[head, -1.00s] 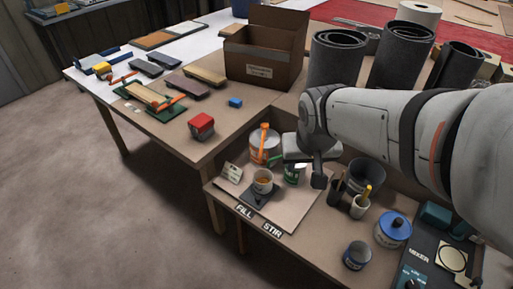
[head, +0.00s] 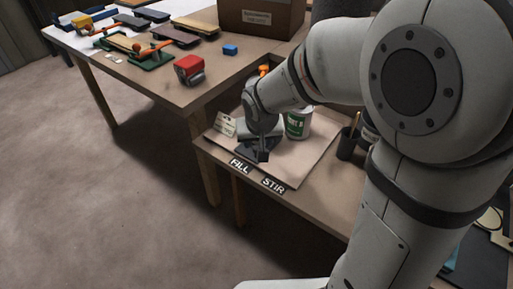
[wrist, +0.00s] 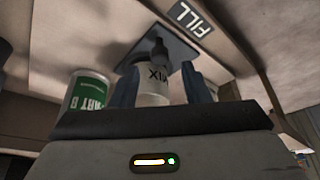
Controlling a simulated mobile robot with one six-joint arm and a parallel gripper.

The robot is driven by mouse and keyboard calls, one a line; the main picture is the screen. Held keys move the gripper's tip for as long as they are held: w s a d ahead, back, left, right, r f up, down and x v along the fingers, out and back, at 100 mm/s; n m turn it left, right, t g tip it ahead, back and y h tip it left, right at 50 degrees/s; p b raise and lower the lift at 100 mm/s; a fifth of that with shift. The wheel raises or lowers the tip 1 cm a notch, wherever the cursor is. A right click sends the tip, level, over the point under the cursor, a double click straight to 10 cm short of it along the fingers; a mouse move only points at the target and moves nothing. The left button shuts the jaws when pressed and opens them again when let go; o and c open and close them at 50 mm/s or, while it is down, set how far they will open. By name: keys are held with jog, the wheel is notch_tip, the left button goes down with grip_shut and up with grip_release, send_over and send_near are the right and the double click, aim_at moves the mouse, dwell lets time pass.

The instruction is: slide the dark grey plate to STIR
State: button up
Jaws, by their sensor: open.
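The dark grey plate (head: 243,152) lies on the pale board by the FILL label (head: 240,167). The STIR label (head: 273,186) is to its right along the front edge. In the wrist view the plate (wrist: 182,50) bears a white cup marked MIX (wrist: 155,98) and a small dark knob (wrist: 158,48). My gripper (head: 262,142) is low over the plate and hides the cup in the head view. In the wrist view its open fingers (wrist: 160,80) stand on either side of the cup and point toward the knob. Contact cannot be told.
A green and white PART B can (head: 298,123) stands right behind the gripper, and shows close to the left finger in the wrist view (wrist: 87,92). A small card (head: 225,124) stands to the left. A dark pot (head: 347,144) is farther right. The board toward STIR is clear.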

aim_at(257, 146)
jog(key=shift+b+x, duration=0.45)
jog(key=shift+x, duration=1.55)
jog(key=shift+c, duration=0.5)
grip_shut()
